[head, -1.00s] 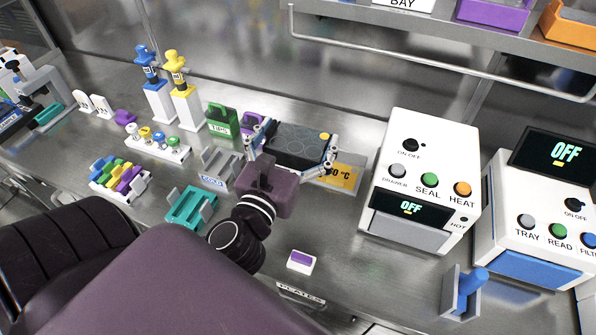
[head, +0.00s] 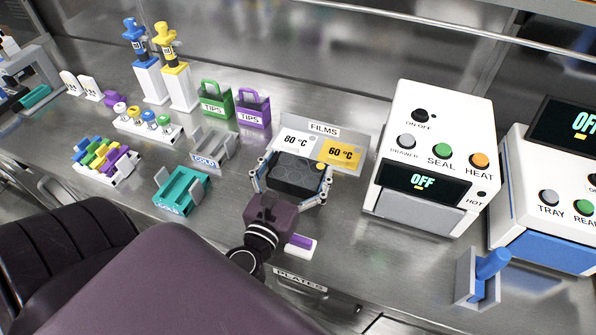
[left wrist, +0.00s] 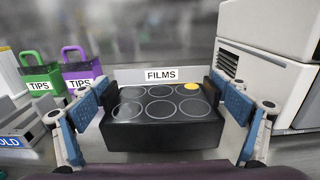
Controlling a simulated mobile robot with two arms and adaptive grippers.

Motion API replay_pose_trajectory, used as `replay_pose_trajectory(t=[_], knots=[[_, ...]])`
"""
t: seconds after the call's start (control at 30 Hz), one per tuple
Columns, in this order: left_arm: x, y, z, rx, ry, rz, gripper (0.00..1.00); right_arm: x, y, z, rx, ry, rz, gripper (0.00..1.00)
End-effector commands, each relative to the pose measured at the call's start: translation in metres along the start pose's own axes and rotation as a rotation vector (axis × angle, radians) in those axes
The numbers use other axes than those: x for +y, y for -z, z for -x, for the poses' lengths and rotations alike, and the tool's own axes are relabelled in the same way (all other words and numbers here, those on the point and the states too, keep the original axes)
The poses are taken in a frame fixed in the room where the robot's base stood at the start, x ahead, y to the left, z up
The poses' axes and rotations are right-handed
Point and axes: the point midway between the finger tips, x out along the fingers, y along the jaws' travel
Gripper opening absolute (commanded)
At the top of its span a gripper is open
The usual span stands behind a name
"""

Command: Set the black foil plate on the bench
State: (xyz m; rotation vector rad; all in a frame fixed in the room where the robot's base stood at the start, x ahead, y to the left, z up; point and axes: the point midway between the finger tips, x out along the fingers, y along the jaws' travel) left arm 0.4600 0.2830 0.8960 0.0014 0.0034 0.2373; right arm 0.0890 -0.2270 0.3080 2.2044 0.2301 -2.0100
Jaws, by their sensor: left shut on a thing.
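The black foil plate (head: 297,173) is a dark block with several round wells on top and a yellow dot at one corner. My left gripper (head: 292,178) is shut on its two sides, with blue pads against it. In the left wrist view the plate (left wrist: 160,128) sits level between the fingers of my left gripper (left wrist: 162,115). It is over the steel bench (head: 345,235), in front of the films holder; I cannot tell whether its underside touches the bench. My right gripper is not seen.
Behind the plate stands the films holder (head: 323,128) with 80 °C and 60 °C cards. A white sealer (head: 433,150) is at the right. A teal cold rack (head: 180,192) and a grey cold rack (head: 212,148) are at the left. A purple-topped white block (head: 300,244) lies in front.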

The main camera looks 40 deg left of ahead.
Motion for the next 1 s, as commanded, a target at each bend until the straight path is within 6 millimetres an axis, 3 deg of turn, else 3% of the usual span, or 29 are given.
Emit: replay_pose_trajectory(t=[0.13,0.93,0.97,1.0], knots=[[0.0,0.018,0.0,-0.002,0.0,-0.001,0.62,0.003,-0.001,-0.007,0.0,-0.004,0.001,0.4],[0.0,0.034,0.0,0.004,0.001,-0.003,0.62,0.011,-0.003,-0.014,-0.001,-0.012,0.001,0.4],[0.0,0.035,0.001,0.006,0.001,-0.003,0.95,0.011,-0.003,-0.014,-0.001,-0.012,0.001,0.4],[0.0,0.036,0.001,0.008,0.001,-0.004,1.0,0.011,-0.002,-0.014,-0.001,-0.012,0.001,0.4]])
